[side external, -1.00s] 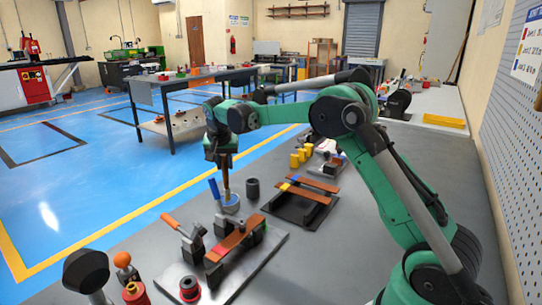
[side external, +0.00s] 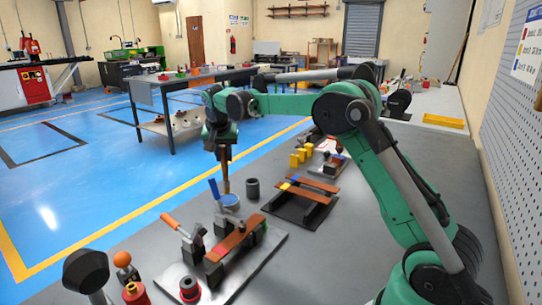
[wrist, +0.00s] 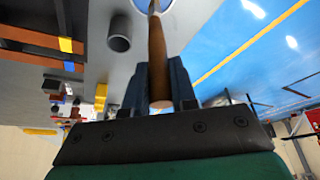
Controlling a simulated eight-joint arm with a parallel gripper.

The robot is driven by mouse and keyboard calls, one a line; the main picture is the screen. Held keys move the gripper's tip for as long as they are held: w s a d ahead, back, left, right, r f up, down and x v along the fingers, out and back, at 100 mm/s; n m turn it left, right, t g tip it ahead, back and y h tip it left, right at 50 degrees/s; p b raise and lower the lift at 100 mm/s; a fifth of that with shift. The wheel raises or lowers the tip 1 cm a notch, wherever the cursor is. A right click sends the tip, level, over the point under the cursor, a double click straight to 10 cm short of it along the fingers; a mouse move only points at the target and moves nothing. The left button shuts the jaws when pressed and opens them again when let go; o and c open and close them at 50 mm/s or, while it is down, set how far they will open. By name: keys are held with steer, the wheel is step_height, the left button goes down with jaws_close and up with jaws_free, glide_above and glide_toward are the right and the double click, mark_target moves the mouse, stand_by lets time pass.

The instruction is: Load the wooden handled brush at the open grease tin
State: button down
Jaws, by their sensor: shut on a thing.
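My gripper (side external: 224,154) is shut on the wooden handled brush (side external: 225,174), which hangs down nearly upright. In the wrist view the brush's brown handle (wrist: 158,62) sits between my two dark fingers. The open grease tin (side external: 231,206) is a small blue-grey round tin with a blue lid (side external: 214,188) standing up at its left side. The brush's lower end is at the tin's mouth. I cannot tell whether it is inside or just above it. In the wrist view only part of the tin shows at the top edge, beyond the brush.
A dark cup (side external: 252,189) stands close right of the tin. A bender fixture with an orange handle (side external: 175,225) and copper bar (side external: 236,238) is in front. A dark rack (side external: 293,211) with copper strips lies to the right. Yellow blocks (side external: 299,157) stand farther back.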

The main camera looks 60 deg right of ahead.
steer(key=shift+r, duration=2.35)
steer(key=shift+s+a+r, duration=0.1)
steer(key=shift+r, duration=0.05)
steer(key=s+a+r+m+g, duration=0.2)
steer(key=s+a+r+m, duration=0.4)
steer(key=s, duration=0.4)
steer(key=s+a+f+n+t+y, duration=0.3)
steer(key=a+f+n, duration=0.3)
steer(key=n, duration=1)
steer(key=a+t, duration=0.1)
steer(key=a, duration=0.1)
steer(key=shift+a+n+y, duration=0.3)
steer(key=shift+a+n, duration=0.1)
